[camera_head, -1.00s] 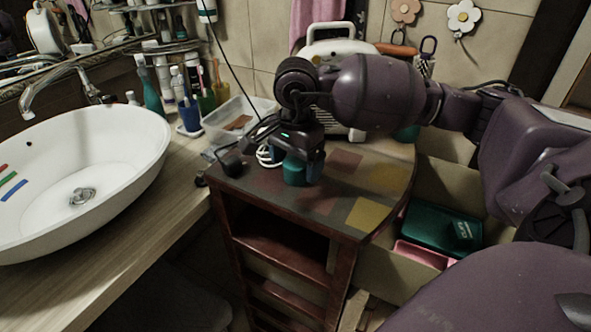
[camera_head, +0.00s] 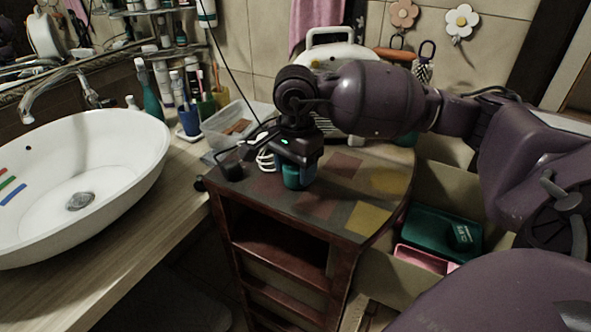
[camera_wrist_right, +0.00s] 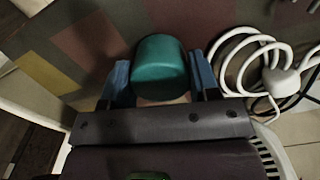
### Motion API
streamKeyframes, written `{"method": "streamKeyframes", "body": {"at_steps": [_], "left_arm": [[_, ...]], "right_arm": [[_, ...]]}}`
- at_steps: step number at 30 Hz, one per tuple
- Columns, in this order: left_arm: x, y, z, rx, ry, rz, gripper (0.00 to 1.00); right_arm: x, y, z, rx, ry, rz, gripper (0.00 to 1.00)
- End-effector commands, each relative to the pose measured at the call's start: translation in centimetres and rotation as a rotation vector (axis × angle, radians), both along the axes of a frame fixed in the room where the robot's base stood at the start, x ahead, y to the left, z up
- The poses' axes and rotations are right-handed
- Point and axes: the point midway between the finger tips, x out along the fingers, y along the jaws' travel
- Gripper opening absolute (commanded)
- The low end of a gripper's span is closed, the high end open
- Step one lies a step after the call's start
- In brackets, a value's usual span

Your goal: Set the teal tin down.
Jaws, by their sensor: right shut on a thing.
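The teal tin (camera_head: 293,177) is at my right gripper (camera_head: 299,178), above or on the patchwork top of the small wooden cabinet (camera_head: 335,211). In the right wrist view the tin (camera_wrist_right: 160,64) stands between the two blue fingers of the right gripper (camera_wrist_right: 160,80), which are shut on it. The fingers hide part of the tin in the head view. I cannot tell for sure whether its base touches the cabinet top. My left gripper is not in view.
A coiled white cable (camera_wrist_right: 245,60) lies close beside the gripper. A clear plastic box (camera_head: 240,125) and a white appliance (camera_head: 335,50) stand behind. The basin (camera_head: 85,180) is at left. Free top lies in front and right; a drawer with a green box (camera_head: 440,229) is at right.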

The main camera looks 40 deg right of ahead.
Motion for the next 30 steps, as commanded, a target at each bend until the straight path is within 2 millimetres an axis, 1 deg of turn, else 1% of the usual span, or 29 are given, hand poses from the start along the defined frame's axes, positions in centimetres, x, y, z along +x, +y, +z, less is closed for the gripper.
{"method": "streamKeyframes", "body": {"at_steps": [5, 7, 11, 15, 21, 24, 27, 30], "left_arm": [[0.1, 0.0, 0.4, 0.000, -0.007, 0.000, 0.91], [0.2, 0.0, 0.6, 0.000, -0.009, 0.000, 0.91], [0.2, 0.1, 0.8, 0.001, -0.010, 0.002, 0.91], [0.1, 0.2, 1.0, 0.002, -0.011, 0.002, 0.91], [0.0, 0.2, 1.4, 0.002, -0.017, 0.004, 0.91], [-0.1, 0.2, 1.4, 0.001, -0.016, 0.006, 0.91], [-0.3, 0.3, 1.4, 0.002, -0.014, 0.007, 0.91], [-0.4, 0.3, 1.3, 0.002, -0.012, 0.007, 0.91]], "right_arm": [[0.1, 0.0, 2.5, 0.000, -0.008, 0.000, 0.29], [0.1, 0.0, 4.0, -0.001, -0.009, -0.001, 0.29], [0.1, 0.0, 7.3, -0.001, -0.010, 0.000, 0.29], [0.1, 0.0, 11.0, -0.001, -0.011, 0.000, 0.29], [0.0, 0.0, 15.5, 0.001, -0.007, -0.001, 0.29], [0.0, 0.0, 17.2, 0.000, -0.006, 0.000, 0.29], [0.0, 0.0, 18.5, 0.000, -0.004, -0.001, 0.29], [0.0, 0.0, 19.3, 0.001, -0.003, 0.000, 0.29]]}}
